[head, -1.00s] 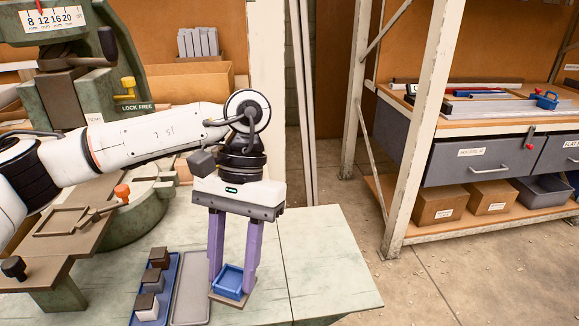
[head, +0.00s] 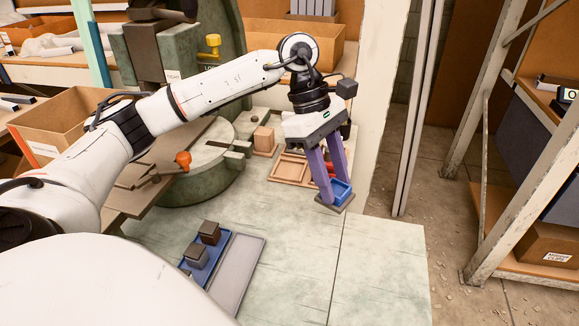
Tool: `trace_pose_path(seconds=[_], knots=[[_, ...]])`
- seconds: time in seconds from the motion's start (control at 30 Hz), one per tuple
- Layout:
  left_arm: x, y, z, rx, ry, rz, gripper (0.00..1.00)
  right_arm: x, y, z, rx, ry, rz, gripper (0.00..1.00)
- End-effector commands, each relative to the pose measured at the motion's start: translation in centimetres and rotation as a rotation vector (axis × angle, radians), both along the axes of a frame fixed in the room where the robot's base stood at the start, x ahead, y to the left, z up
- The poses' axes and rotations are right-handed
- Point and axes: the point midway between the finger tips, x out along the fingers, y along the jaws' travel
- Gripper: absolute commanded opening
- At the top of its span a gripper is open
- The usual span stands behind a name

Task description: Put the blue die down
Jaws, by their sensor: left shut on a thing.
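The blue die (head: 343,191) is a small square blue block with a hollow top and a brownish base plate. My left gripper (head: 335,187) points down with its two purple fingers shut on it. The die is over the back right part of the pale green bench (head: 375,255), close to its right edge. I cannot tell whether its base touches the bench. A wooden tray with compartments (head: 288,170) lies just left of the fingers, with red things in it partly hidden behind them. My right gripper is not in view.
A blue tray (head: 226,246) with dark-topped blocks and an empty grey tray (head: 238,272) lie at the front. The green press (head: 205,180) with an orange-knobbed handle (head: 183,160) stands at the left. A small wooden block (head: 263,140) stands behind. The bench's front right is clear.

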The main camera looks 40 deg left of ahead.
Motion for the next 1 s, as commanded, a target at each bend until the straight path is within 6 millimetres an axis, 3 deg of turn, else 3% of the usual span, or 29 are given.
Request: trace_pose_path(seconds=[0.7, 1.0], knots=[[4.6, 12.5, 2.9, -0.006, -0.004, 1.569, 0.00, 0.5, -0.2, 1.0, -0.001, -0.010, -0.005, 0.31], [4.8, 16.3, 3.9, -0.005, 0.001, 1.953, 0.00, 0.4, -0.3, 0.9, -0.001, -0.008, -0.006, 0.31]])
